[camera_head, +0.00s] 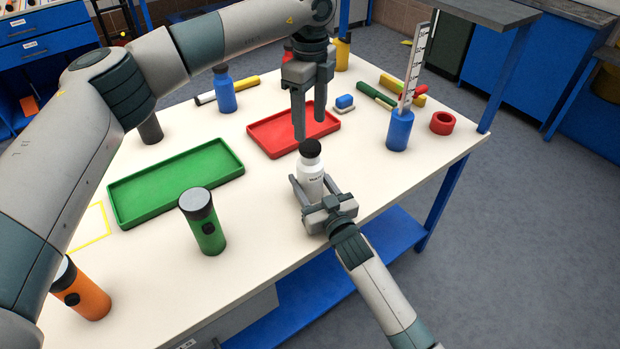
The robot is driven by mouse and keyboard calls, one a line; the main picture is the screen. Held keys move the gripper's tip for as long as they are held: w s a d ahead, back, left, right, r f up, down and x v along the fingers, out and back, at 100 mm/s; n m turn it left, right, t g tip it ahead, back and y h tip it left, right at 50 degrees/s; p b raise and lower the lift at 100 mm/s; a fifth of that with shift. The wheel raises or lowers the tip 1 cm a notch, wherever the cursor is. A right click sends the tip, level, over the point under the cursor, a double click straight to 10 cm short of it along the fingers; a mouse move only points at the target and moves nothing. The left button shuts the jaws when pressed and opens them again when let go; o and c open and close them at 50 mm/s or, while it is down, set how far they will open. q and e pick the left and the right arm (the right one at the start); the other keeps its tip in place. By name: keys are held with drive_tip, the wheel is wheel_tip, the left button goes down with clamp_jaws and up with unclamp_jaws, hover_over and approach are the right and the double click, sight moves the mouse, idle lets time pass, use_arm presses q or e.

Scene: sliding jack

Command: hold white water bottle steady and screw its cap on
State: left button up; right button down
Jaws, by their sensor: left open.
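The white water bottle (311,184) stands upright near the table's right front edge, with dark print on its side. A black cap (310,149) sits on its top; I cannot tell how tight it is. My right gripper (309,178) reaches in from the lower right, low down, with one finger on each side of the bottle. I cannot tell whether its fingers touch the bottle. My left gripper (310,122) points down above the cap, open and empty, with its fingertips a little clear of the cap.
A red tray (262,149) lies behind the bottle and a green tray (143,215) to the left. A green flashlight (204,224) and an orange one (85,294) stand in front. A blue pot (399,130) and red ring (443,123) are at the right.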

sight(310, 145)
use_arm(q)
drive_tip(key=shift+f, duration=3.45)
drive_tip(key=c, duration=1.1)
drive_tip(key=shift+m, duration=0.3)
